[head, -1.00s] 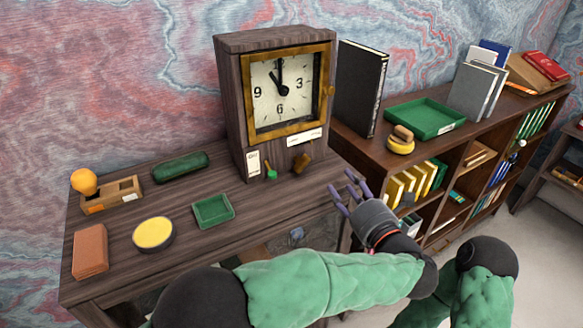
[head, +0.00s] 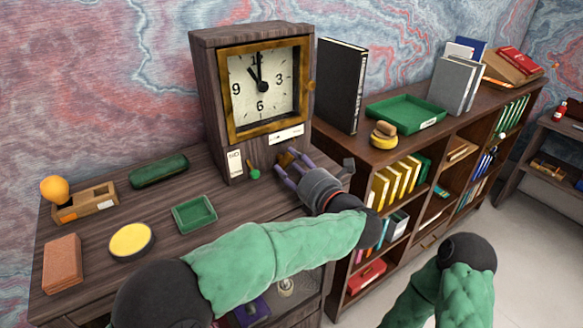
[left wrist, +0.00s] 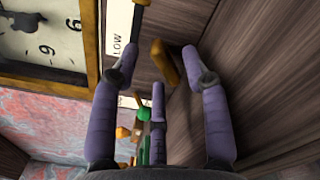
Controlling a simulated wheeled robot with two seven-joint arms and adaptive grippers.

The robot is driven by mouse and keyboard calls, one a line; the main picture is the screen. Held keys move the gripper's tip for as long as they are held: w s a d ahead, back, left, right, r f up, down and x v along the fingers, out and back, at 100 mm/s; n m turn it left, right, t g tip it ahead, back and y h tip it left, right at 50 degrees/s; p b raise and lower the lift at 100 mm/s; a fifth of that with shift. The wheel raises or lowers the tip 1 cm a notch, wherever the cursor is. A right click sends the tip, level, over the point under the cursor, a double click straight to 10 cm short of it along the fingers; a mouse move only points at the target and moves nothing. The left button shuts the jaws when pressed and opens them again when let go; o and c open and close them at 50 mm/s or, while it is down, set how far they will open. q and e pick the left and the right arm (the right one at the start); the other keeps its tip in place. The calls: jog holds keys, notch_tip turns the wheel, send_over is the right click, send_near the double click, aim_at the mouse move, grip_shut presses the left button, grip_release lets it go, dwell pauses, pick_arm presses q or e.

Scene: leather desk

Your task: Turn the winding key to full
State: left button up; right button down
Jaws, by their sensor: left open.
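The wooden clock (head: 207,95) stands on the desk, its hands at about eleven. The brass-brown winding key (head: 287,158) sits low on the clock's front at the right. It also shows in the left wrist view (left wrist: 164,62), just beyond and between the fingertips. My left gripper (head: 285,172) is open at the key, its purple fingers spread toward it; it also shows in the left wrist view (left wrist: 158,70). I cannot tell whether a finger touches the key. A white label reading LOW (left wrist: 117,30) is beside it. My right gripper is not in view.
A green knob (head: 255,174) is left of the key on the clock front. A green tray (head: 194,214), yellow-topped round tin (head: 131,241), brick (head: 62,262) and dark green case (head: 159,170) lie on the desk's left. A bookshelf (head: 440,150) stands right.

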pick_arm(q)
jog(key=shift+w+a, duration=0.15)
jog(key=shift+w, duration=0.05)
grip_shut()
jog(key=m+p, duration=0.3)
jog(key=shift+r+m+p, duration=0.1)
jog(key=shift+m+p, duration=0.2)
jog(key=shift+p, duration=0.05)
jog(key=shift+w+d+m+p, duration=0.1)
jog(key=shift+d+m+p, duration=0.1)
jog(key=shift+m+p, duration=1.35)
jog(key=shift+f, duration=0.2)
